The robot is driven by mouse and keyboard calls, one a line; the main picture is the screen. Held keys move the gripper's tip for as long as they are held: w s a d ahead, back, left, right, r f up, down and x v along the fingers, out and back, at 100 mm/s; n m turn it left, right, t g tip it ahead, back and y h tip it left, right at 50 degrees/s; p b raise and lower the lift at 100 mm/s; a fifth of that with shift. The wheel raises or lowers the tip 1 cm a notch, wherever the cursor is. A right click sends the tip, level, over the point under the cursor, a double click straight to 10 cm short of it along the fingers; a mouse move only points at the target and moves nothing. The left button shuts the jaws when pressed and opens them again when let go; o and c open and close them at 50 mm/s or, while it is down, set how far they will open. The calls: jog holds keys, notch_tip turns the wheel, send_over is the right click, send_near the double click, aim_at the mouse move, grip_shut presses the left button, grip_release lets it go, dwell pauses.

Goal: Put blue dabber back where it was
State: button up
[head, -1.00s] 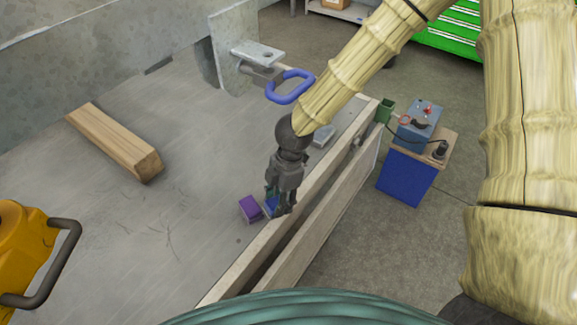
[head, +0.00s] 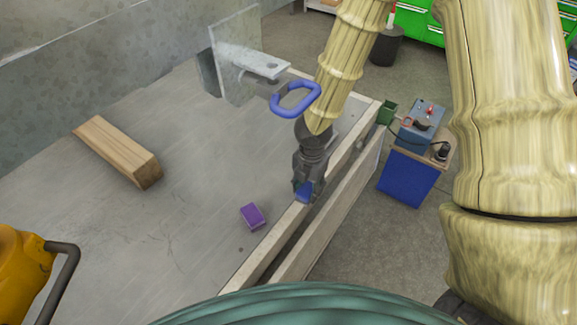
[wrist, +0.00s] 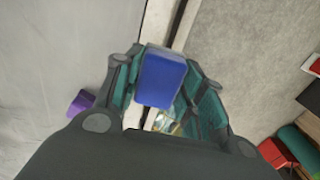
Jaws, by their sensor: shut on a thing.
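The blue dabber (head: 304,190) is a small blue block held between the fingers of my gripper (head: 306,186), above the pale rail along the right edge of the grey deck. In the wrist view the blue dabber (wrist: 162,78) sits between the two teal-lined fingers of my gripper (wrist: 160,85), with the rail and a gap beneath it. Its underside is hidden. A purple block (head: 252,216) of similar size lies on the deck just left of my gripper; it also shows at the left in the wrist view (wrist: 80,103).
A wooden beam (head: 118,152) lies on the deck at the left. A blue ring handle (head: 296,100) and metal bracket (head: 250,62) stand behind my gripper. A yellow tool (head: 25,270) is at lower left. A cart (head: 412,165) stands beyond the rail. The deck's middle is clear.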

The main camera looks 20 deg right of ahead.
jog(key=p, duration=0.3)
send_over(290, 174)
jog(key=shift+s+f, duration=0.2)
jog(key=shift+f, duration=0.35)
jog(key=shift+w+f, duration=0.15)
jog(key=shift+w, duration=0.05)
jog(key=shift+s+f+p, duration=0.1)
jog(key=shift+f+p, duration=0.4)
jog(key=shift+f, duration=1.1)
jog(key=o, duration=1.2)
jog(key=shift+f, duration=0.1)
jog(key=shift+o, duration=0.2)
notch_tip(290, 174, up, 12)
jog(key=b, duration=0.1)
